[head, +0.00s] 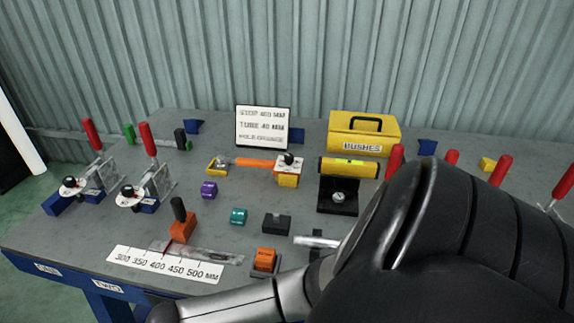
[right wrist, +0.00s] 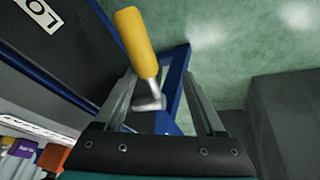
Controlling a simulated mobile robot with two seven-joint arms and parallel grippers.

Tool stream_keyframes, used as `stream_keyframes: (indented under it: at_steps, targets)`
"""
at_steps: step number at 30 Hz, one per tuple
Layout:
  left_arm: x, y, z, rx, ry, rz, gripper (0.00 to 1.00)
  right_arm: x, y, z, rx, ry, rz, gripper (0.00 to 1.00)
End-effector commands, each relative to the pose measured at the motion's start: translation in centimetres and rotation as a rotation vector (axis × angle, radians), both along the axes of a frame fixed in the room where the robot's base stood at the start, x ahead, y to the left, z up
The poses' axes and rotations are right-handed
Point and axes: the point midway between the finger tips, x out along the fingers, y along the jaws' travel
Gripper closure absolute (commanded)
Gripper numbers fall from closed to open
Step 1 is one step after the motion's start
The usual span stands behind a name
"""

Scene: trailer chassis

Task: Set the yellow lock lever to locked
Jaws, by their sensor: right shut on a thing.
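The yellow lock lever (right wrist: 135,42) shows in the right wrist view, a yellow grip on a short grey stem beside a blue frame bar. It stands tilted, with its grip beyond my fingers. My right gripper (right wrist: 160,85) has one finger on each side of the lever and is shut on it near the stem; the exact contact is hard to see. In the head view the lever and the right gripper's fingers do not show. My left gripper is in neither view.
A dark panel (right wrist: 55,50) with a partly visible label starting "LO" lies beside the lever. The workbench (head: 90,225) holds clamps with red handles, a yellow BUSHES box (head: 362,134), a printed sign (head: 263,127), a ruler strip (head: 165,264) and small coloured parts. Green floor is beyond the lever.

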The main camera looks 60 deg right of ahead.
Motion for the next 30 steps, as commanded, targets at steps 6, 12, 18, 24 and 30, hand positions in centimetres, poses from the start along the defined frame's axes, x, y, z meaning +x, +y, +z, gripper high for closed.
stream_keyframes:
  at_steps: [6,12,18,24,30]
  targets:
    - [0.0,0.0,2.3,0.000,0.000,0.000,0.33,-2.0,1.2,4.4,0.015,0.006,0.006,0.37]
    - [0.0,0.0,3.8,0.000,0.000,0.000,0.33,-3.4,1.6,8.1,0.013,0.005,0.006,0.37]
    - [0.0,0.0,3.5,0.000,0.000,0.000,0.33,-5.3,3.1,7.6,0.050,0.028,0.068,0.37]
    - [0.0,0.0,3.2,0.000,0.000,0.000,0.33,-7.2,3.9,6.4,0.079,0.049,0.133,0.37]
    - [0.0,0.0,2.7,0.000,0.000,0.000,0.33,-8.8,3.5,3.4,0.084,0.074,0.178,0.37]
